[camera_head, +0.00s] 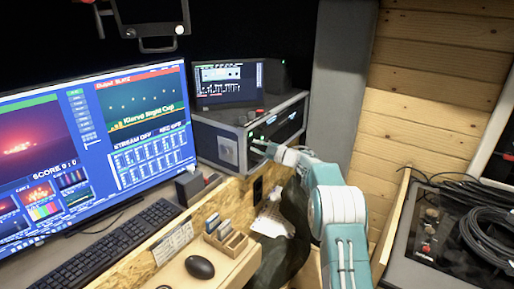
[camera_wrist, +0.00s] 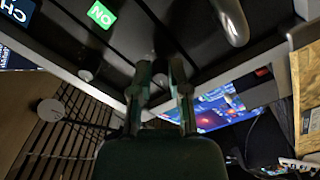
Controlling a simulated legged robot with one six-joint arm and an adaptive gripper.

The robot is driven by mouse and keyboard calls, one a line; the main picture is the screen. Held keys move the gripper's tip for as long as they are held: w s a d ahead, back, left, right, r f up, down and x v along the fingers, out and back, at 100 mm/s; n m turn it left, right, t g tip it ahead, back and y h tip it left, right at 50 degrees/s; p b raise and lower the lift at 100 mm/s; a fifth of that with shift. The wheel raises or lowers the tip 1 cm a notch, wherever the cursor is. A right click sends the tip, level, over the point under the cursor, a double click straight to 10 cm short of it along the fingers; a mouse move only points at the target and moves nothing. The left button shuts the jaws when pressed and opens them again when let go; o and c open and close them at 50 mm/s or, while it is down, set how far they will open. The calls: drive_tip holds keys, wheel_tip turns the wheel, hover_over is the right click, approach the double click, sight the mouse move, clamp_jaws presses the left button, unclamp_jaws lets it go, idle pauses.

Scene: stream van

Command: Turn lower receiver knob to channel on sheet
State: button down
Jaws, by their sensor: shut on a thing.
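The receivers sit in the front of a dark rack case (camera_head: 247,119) at the back of the desk; small green lights show on their panels. My gripper (camera_head: 257,147) reaches the lower left part of that front. In the wrist view my gripper (camera_wrist: 160,72) has its fingertips against the dark receiver panel (camera_wrist: 125,38), closed on a small dark knob that is mostly hidden between them. A green "ON" display (camera_wrist: 101,14) and part of a blue-and-white "CH" display (camera_wrist: 17,10) show, turned in the picture. The knob's pointer is hidden.
A metal handle (camera_wrist: 232,20) stands out from the panel near my fingers. A large monitor (camera_head: 110,125) and keyboard (camera_head: 120,242) fill the left. A mouse (camera_head: 200,267) and a small wooden organizer (camera_head: 228,241) stand at the front. Cables (camera_head: 490,232) lie on a case at right.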

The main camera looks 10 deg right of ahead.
drive_tip(key=shift+n, duration=0.6)
drive_tip(key=shift+f, duration=0.1)
drive_tip(key=c, duration=0.6)
unclamp_jaws()
drive_tip(key=v, duration=1.2)
